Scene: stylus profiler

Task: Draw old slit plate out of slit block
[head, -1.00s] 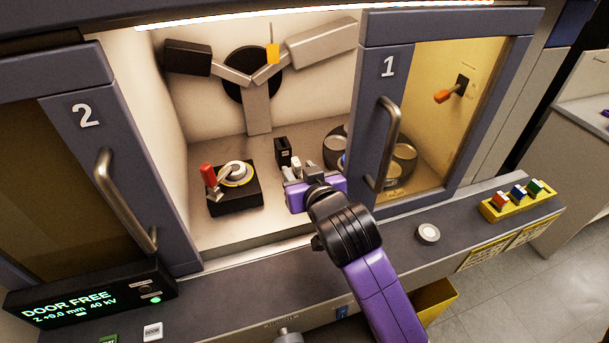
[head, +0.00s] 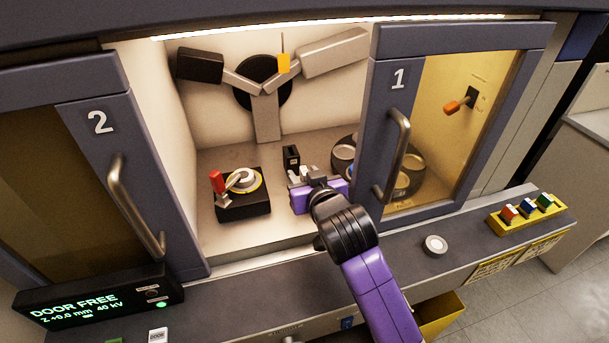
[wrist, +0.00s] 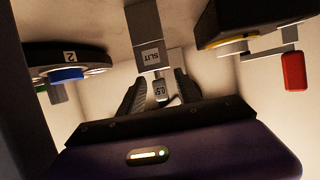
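The slit block (head: 291,157) is a small dark upright block on the chamber floor, left of centre in the open bay. In the wrist view its grey face with the label SLIT (wrist: 151,55) stands just ahead of my gripper. The old slit plate, a small light tab (wrist: 161,91) marked 0.5°, shows below the block's label. My gripper (head: 303,176) is in front of the block, and its dark fingers (wrist: 160,88) stand on either side of the tab. Gaps seem to show beside the tab, so the fingers look open. How deep the plate sits is hidden.
A black stage with a red lever (head: 217,182) stands left of the block. A round carousel (head: 408,178) is to the right, partly behind door 1 (head: 392,130). A yellow rack (head: 527,214) with coloured pieces and a round puck (head: 435,245) are on the front ledge.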

